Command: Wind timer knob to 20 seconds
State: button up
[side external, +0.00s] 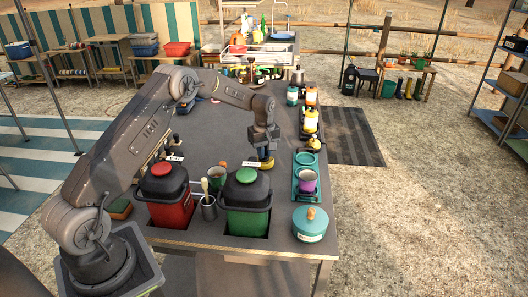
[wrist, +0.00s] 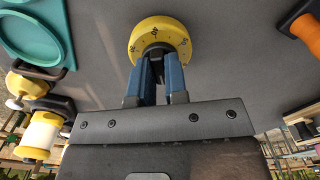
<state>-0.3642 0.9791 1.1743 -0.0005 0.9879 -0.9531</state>
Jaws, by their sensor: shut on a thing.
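The yellow timer knob (wrist: 160,32) is round with dark marks around its rim, in the wrist view at the top middle. I cannot read which mark it is set to. In the side view the yellow timer (side external: 263,164) stands on the grey tabletop, behind the green-lidded bin. My gripper (wrist: 160,60) has its two blue fingers closed on the knob's near side. In the side view my gripper (side external: 264,150) points straight down over the timer and hides its top. The fingers cover part of the knob's lower middle.
On the grey table (side external: 225,125), a red bin (side external: 168,200) and a green bin (side external: 247,205) stand in front. A teal tray (side external: 306,172) with a purple cup and a teal pot (side external: 310,225) are to the right. Several bottles line the right edge. The table's middle is mostly clear.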

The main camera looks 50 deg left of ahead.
dwell(0.5)
jog(key=shift+m, duration=1.3)
jog(key=shift+m, duration=1.2)
jog(key=shift+m, duration=1.2)
